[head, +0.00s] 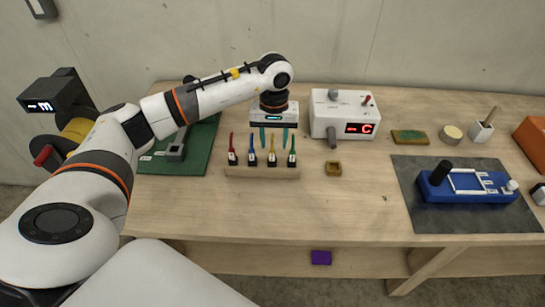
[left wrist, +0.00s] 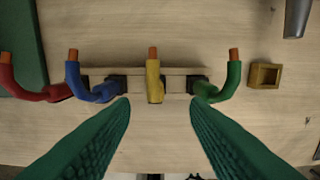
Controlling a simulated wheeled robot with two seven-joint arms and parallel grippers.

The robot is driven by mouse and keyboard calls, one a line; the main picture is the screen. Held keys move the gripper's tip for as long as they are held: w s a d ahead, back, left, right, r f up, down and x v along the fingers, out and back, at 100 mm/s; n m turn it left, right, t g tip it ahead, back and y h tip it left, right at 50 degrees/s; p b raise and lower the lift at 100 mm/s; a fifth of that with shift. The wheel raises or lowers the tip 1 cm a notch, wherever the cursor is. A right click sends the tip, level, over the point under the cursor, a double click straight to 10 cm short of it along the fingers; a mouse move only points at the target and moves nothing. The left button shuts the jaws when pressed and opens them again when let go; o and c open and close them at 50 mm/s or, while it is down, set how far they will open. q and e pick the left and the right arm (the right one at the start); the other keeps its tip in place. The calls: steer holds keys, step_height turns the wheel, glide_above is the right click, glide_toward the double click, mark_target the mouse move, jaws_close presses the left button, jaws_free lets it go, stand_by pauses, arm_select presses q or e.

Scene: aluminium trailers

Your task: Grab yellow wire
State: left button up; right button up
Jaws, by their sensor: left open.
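The yellow wire (head: 272,146) stands upright in a small wooden rack (head: 262,172), between a blue wire (head: 252,146) and a green wire (head: 292,148). A red wire (head: 231,146) is at the rack's left end. My left gripper (head: 274,137) is open above the rack, its green fingers pointing down. In the left wrist view the yellow wire (left wrist: 154,82), with a copper-coloured tip, lies nearly midway between the open fingertips (left wrist: 160,102). The blue wire (left wrist: 88,85) and green wire (left wrist: 217,88) lie outside them. Nothing is held. My right gripper is not in view.
A white box (head: 342,112) with a red display stands right of the gripper. A small wooden square holder (head: 333,169) sits right of the rack. A blue device (head: 468,188) rests on a grey mat (head: 430,220). The table front is clear.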

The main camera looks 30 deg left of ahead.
mark_target(272, 150)
arm_select(q)
steer(key=shift+a+f+p, duration=0.2)
steer(key=shift+f+p, duration=0.65)
steer(key=shift+f, duration=0.05)
step_height(272, 150, down, 2)
steer(key=shift+a+f+p, duration=0.15)
steer(key=shift+f+p, duration=0.1)
steer(key=shift+p, duration=0.15)
steer(key=shift+f, duration=0.3)
steer(key=shift+w+f, duration=0.1)
steer(key=shift+f, duration=0.05)
steer(key=shift+c, duration=0.2)
jaws_close()
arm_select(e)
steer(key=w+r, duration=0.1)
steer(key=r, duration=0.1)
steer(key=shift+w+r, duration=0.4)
